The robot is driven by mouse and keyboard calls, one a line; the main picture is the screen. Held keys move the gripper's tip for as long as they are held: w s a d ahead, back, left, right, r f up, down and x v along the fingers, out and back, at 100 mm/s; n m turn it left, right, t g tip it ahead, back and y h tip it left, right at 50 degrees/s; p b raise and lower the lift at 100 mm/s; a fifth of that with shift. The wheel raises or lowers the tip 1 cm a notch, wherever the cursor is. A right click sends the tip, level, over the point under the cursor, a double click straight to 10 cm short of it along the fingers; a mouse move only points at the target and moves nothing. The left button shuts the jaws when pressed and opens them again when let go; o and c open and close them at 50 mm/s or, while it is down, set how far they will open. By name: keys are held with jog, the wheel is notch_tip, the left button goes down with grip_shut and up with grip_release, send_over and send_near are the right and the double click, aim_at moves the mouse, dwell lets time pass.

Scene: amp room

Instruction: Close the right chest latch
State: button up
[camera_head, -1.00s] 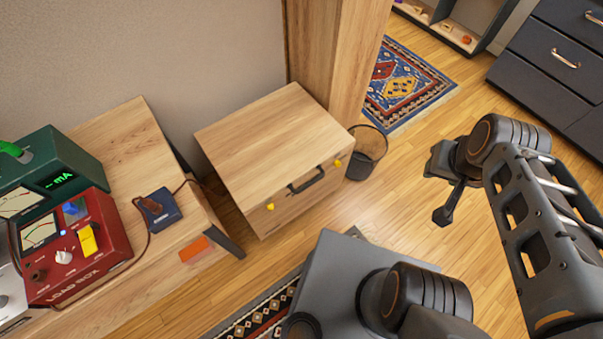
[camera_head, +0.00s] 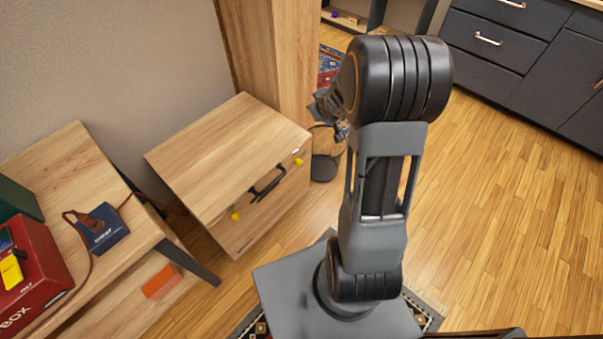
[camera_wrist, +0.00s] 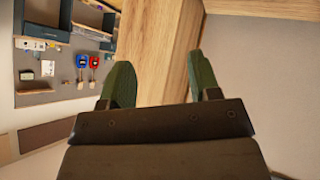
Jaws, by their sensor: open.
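The wooden chest (camera_head: 215,160) stands against the wall in the head view, its lid down. It has a black handle (camera_head: 267,185) on its front. The right latch (camera_head: 298,161) is a small yellow piece near the lid's right front edge; the left latch (camera_head: 235,216) is a similar yellow piece. Both are too small to tell their exact position. My gripper shows in the wrist view (camera_wrist: 162,82) with two green fingers apart and nothing between them. In the head view the arm's end is mostly hidden behind my arm, to the right of the chest and above it.
A wooden post (camera_head: 265,60) rises behind the chest. A dark mesh bin (camera_head: 325,166) stands right of it. A table (camera_head: 60,170) with a red box (camera_head: 35,270) and a blue device (camera_head: 103,230) is at left. Open wooden floor (camera_head: 490,220) lies right.

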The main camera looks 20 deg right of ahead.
jog(key=w+d+f+n+t+y+b, duration=0.1)
jog(key=d+f+b, duration=0.1)
jog(key=f, duration=0.5)
jog(key=w+d+f+t+y+b, duration=0.1)
jog(key=w+d+f+b, duration=0.1)
jog(key=f, duration=0.5)
jog(key=n+t+y+b, duration=0.1)
jog(key=t+y+b, duration=0.4)
jog(key=y+b, duration=0.25)
send_near(301, 163)
jog(key=b+x, duration=0.1)
jog(key=x, duration=0.7)
jog(key=shift+w+a, duration=0.2)
jog(key=shift+w, duration=0.1)
jog(key=shift+f, duration=0.1)
jog(key=c, duration=0.9)
